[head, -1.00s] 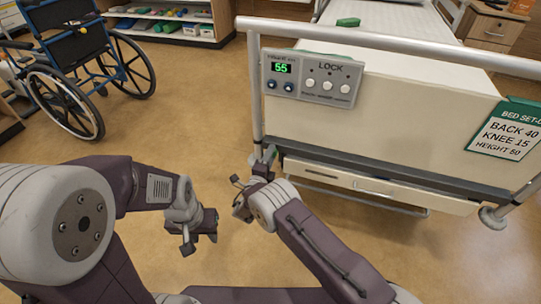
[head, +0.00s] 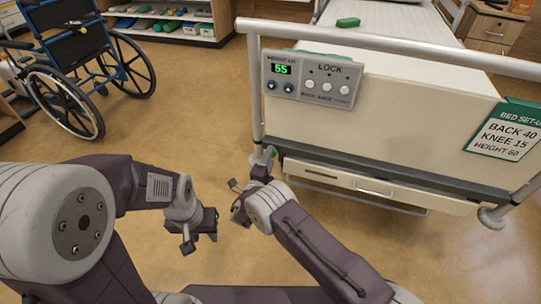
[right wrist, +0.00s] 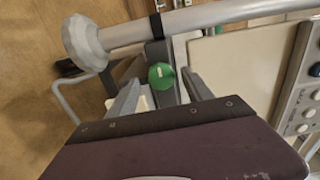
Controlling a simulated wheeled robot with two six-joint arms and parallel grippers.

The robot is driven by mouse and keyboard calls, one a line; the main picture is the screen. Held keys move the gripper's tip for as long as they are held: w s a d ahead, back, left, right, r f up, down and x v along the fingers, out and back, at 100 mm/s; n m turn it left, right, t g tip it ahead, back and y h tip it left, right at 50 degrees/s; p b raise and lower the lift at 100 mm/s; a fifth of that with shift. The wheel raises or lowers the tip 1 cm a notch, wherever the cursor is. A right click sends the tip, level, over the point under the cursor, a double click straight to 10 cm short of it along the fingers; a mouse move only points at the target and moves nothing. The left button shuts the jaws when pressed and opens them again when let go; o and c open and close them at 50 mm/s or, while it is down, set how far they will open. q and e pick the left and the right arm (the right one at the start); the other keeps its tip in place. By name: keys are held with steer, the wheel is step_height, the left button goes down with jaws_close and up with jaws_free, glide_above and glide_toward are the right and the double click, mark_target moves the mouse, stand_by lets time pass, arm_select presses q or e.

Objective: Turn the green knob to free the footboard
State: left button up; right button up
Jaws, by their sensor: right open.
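The green knob (right wrist: 162,76) is round with a pale mark on its face. In the right wrist view it sits below the grey rail, between the two fingers of my right gripper (right wrist: 160,84). The fingers are apart, one on each side of it; I cannot tell whether they touch it. In the head view my right gripper (head: 262,166) is at the lower left corner of the cream footboard (head: 410,125), and only a bit of green shows there. My left gripper (head: 201,239) hangs over bare floor, left of the bed; its finger opening is unclear.
A control panel (head: 313,79) with a green "55" display and LOCK buttons is on the footboard, with a bed-setting card (head: 505,133) at right. A wheelchair (head: 80,65) stands at the left. Floor between wheelchair and bed is clear.

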steer(key=p+v, duration=0.2)
steer(key=v, duration=0.5)
steer(key=shift+s, duration=0.2)
steer(key=shift+r, duration=0.1)
